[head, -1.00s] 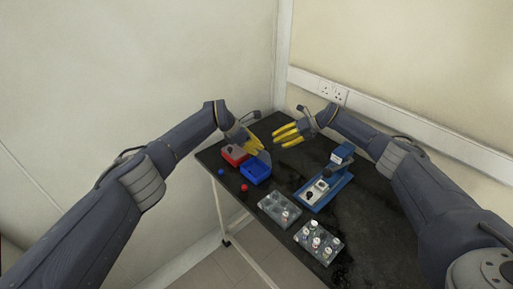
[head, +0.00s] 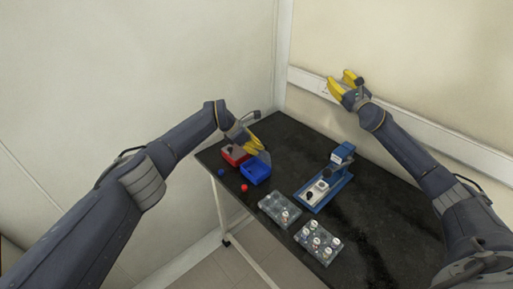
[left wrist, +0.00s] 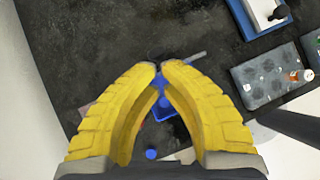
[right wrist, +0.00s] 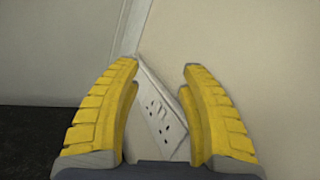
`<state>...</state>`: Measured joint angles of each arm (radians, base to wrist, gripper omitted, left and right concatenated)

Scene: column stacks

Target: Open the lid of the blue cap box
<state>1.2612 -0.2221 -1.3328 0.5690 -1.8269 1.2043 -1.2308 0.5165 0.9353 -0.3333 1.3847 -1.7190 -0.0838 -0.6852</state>
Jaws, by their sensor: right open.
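The blue cap box (head: 256,174) stands on the black table near its left edge, with its blue inside showing in the head view. A grey see-through panel, seemingly its lid (head: 265,158), stands raised at its far side. My left gripper (head: 261,147) is just above and behind the box, its tips close to that panel. In the left wrist view the fingertips (left wrist: 160,65) nearly meet, with a narrow gap; whether the panel is pinched there is unclear. The blue box (left wrist: 168,106) shows partly between the fingers. My right gripper (head: 341,84) is open and empty, raised by the wall.
A red box (head: 234,155) is beside the blue box. A blue cap (head: 221,172) and a red cap (head: 244,187) lie nearby. A blue device (head: 325,187) and two racks with small vials (head: 280,208), (head: 318,243) stand to the right. A wall socket (right wrist: 160,115) is before my right gripper.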

